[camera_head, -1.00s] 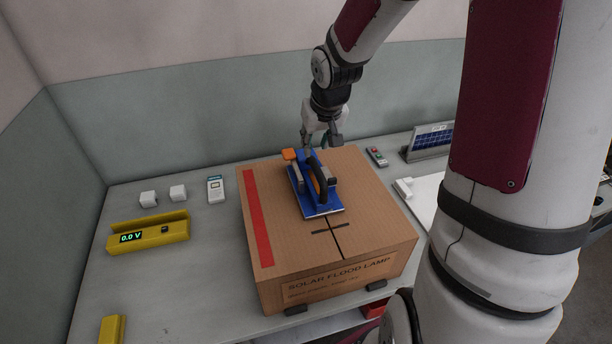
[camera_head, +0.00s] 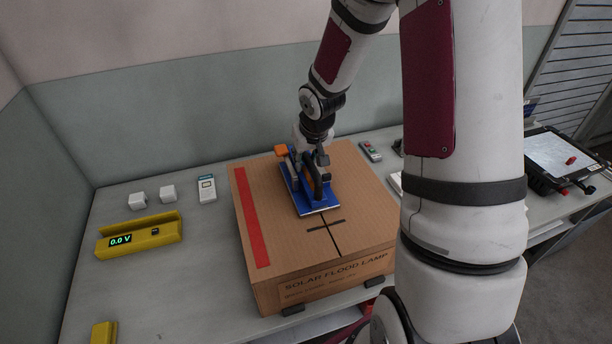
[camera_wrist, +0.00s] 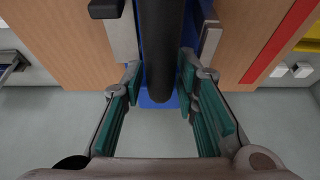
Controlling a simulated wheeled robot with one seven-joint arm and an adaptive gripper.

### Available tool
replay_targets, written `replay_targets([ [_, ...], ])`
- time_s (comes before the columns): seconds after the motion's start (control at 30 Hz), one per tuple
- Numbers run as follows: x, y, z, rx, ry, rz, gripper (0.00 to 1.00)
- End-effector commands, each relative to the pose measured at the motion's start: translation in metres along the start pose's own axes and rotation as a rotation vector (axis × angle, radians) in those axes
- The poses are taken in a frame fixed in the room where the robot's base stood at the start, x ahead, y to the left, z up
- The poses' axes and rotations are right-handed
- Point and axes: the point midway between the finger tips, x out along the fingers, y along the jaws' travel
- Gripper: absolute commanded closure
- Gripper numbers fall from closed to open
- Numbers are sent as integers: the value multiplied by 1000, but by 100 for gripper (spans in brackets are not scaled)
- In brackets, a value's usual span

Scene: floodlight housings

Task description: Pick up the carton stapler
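The carton stapler (camera_head: 311,205) has a blue base, a black arched handle and an orange part at its far end. It stands on top of the cardboard box (camera_head: 355,235). My gripper (camera_head: 309,157) is down at the far part of the stapler. In the wrist view, the stapler's black handle (camera_wrist: 163,50) runs between the two teal-padded fingers of my gripper (camera_wrist: 160,80). The fingers are spread, one on each side of the handle, with narrow gaps near the tips. In the head view the fingers partly hide the stapler's far end.
The box has a red strip and a black cross on top. A yellow meter (camera_head: 140,238), two white cubes (camera_head: 168,194) and a handheld device (camera_head: 207,189) lie left. A red-green button unit (camera_head: 371,151) lies behind the box. A tablet (camera_head: 562,158) is far right.

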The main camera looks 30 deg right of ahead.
Motion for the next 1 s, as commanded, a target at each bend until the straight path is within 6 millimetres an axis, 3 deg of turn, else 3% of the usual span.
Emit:
replay_targets([
  [0.07, 0, 0, 0, 0, 0, 0, 72],
  [0.2, 0, 0, 0, 0, 0, 0, 100],
  [0.67, -2, 0, -2, 1, 5, 0, 100],
  [1.0, -25, 1, -12, 4, 8, 1, 100],
])
